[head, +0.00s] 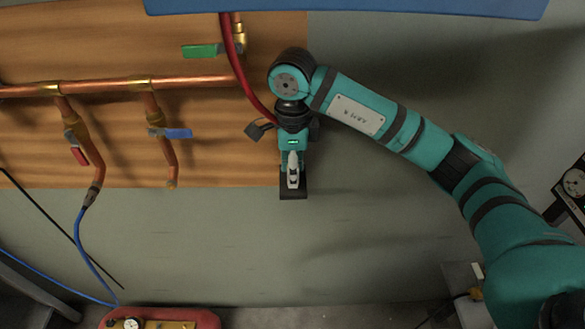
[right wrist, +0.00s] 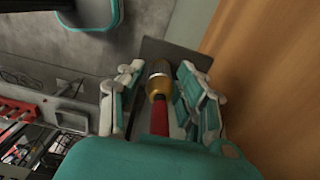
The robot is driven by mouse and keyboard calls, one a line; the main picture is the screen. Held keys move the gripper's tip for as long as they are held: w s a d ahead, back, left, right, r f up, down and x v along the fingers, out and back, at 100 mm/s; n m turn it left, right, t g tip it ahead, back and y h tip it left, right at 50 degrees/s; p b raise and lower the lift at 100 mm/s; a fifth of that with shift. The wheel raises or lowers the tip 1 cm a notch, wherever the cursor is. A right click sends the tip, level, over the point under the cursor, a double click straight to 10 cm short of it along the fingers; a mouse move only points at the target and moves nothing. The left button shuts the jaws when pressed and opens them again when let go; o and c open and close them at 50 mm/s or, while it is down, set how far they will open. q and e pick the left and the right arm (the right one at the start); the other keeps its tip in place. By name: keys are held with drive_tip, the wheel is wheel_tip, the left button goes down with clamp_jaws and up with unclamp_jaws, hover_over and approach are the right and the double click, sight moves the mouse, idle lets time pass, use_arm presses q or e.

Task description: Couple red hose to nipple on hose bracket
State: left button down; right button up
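The red hose (head: 240,75) hangs from beside the upper copper pipe and curves down behind my right wrist in the head view. In the right wrist view, the red hose (right wrist: 160,117) ends in a brass coupling (right wrist: 158,85) with a silver ring. My right gripper (right wrist: 162,70) has its fingers on both sides of the coupling, with visible gaps. It points down in the head view (head: 292,170). A dark bracket plate (head: 293,192) lies just behind the fingertips and also shows in the right wrist view (right wrist: 190,52). The nipple cannot be made out. My left gripper is out of view.
Copper pipes (head: 110,87) with a green valve handle (head: 199,51), a blue one (head: 178,133) and a red one (head: 80,156) run along the wooden panel (head: 150,30). A blue hose (head: 82,240) hangs at lower left. The grey wall below the bracket is clear.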

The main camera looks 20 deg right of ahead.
drive_tip(key=shift+o, duration=1.1)
